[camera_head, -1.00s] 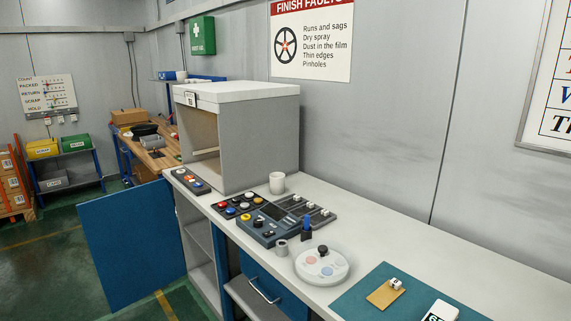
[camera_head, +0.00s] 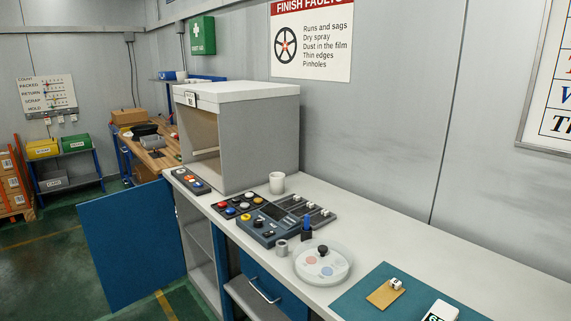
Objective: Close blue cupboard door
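The blue cupboard door (camera_head: 132,243) stands swung wide open at the left end of the bench, out over the green floor. Its flat face is towards me and no handle shows on it. The open grey cupboard (camera_head: 199,247) with a shelf is to its right, under the bench top. Neither of my grippers shows in the view.
The white bench top (camera_head: 465,262) carries control boxes (camera_head: 268,224), a white cup (camera_head: 277,183), a round white dish (camera_head: 322,262) and a grey box cabinet (camera_head: 243,137). A blue drawer (camera_head: 275,287) with a metal handle is right of the cupboard. Floor left of the door is clear.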

